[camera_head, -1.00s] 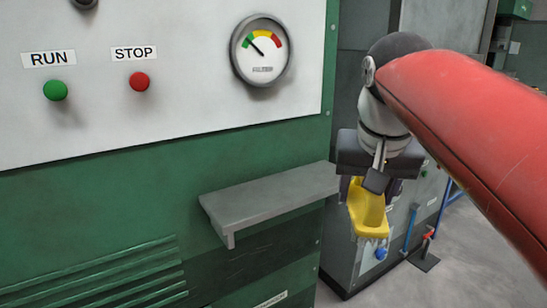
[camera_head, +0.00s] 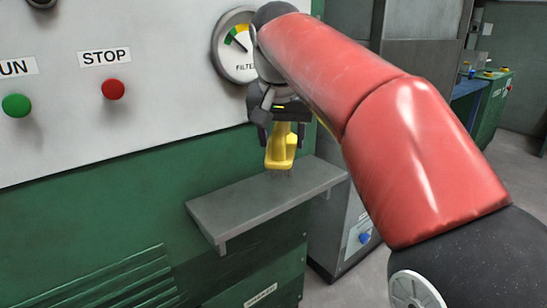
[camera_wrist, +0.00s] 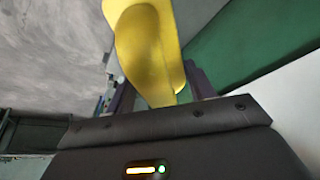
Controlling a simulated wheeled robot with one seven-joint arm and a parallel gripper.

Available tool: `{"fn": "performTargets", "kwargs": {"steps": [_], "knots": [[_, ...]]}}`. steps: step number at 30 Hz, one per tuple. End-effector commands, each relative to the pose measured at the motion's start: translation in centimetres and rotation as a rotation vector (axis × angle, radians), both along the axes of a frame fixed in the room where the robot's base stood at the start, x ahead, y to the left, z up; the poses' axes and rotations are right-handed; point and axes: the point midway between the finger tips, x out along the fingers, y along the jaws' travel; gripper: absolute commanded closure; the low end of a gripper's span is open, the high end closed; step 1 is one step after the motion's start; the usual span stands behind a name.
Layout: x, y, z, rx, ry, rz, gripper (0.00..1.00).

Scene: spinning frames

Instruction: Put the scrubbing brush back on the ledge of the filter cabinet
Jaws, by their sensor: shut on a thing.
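The yellow scrubbing brush (camera_head: 281,148) is held in my gripper (camera_head: 280,128), bristles pointing down. In the head view it shows in front of and above the right part of the grey ledge (camera_head: 240,209). The ledge is bare and juts from the green filter cabinet (camera_head: 120,215). The bristle tips appear close to the ledge top, but I cannot tell whether they touch. In the wrist view the yellow brush (camera_wrist: 150,50) fills the space between the dark fingers, which are shut on it and partly hidden behind it.
A round gauge (camera_head: 236,45) is on the white panel just beside my wrist. A red STOP button (camera_head: 113,89) and a green button (camera_head: 16,105) are further left. A grey cabinet (camera_head: 345,235) stands right of the ledge, with open floor beyond.

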Motion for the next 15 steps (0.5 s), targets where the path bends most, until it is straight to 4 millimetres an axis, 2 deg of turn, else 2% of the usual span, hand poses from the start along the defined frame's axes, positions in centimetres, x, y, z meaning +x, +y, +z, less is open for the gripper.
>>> {"fn": "performTargets", "kwargs": {"steps": [3,6,13,15], "knots": [[1.9,1.3,0.2,0.0,0.0,0.001,0.67],[1.7,1.2,-1.8,-0.001,0.001,0.001,0.67],[1.7,1.2,-3.6,0.0,-0.001,0.0,0.67],[1.7,1.2,-4.7,-0.001,0.001,0.001,0.67]]}}
